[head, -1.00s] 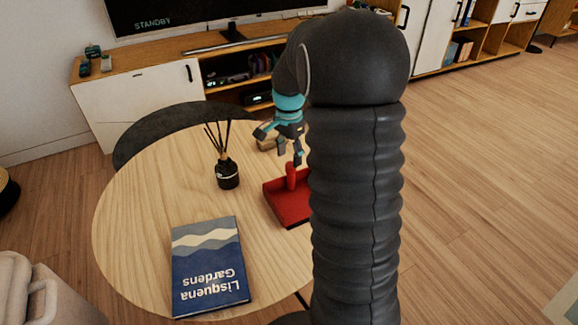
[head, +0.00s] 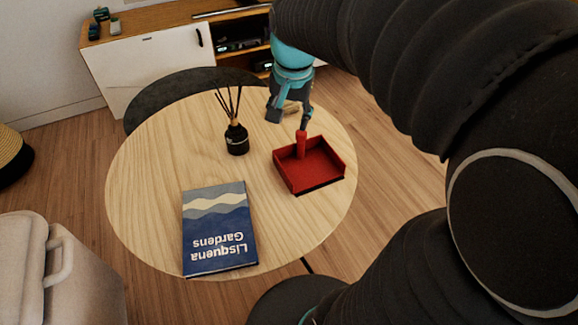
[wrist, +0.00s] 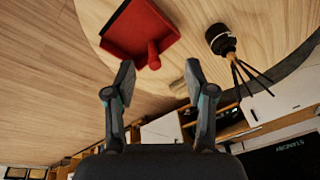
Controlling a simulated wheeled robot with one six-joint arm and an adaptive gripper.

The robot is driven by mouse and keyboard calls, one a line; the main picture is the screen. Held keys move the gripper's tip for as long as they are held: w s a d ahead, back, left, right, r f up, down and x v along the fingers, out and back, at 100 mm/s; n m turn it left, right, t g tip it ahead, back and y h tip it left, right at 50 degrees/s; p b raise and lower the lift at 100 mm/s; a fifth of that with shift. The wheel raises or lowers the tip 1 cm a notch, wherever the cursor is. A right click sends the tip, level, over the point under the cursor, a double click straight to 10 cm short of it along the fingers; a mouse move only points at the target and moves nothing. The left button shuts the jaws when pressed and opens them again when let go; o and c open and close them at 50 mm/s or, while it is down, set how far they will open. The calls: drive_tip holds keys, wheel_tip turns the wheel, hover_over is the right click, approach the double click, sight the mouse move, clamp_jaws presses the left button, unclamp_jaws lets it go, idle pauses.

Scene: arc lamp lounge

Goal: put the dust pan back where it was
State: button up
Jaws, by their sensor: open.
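The red dust pan (head: 312,170) lies on the right part of the round wooden table (head: 150,190), its short handle pointing toward the back. My gripper (head: 289,119) is at the table's back right, just behind and above the handle. In the wrist view my gripper (wrist: 157,80) shows two spread fingers with nothing between them. The dust pan (wrist: 138,28) is beyond the fingertips there, its handle just ahead of the gap. I cannot tell the exact distance from fingers to handle.
A black reed diffuser (head: 237,138) stands left of the dust pan. A blue book (head: 217,228) lies at the table's front. A small tan object (head: 291,107) lies near my gripper. A dark chair (head: 165,97) and a white-doored cabinet (head: 150,70) stand behind.

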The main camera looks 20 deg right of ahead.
drive_tip(key=s+a+n+t, duration=0.1)
drive_tip(key=s+a+n, duration=0.1)
drive_tip(key=s+n, duration=0.2)
drive_tip(key=s+a+f+n+t, duration=0.1)
drive_tip(key=s+a+n+t, duration=0.1)
drive_tip(key=s, duration=0.8)
drive_tip(key=shift+a+n, duration=0.8)
drive_tip(key=shift+n, duration=0.1)
drive_tip(key=shift+c, duration=0.2)
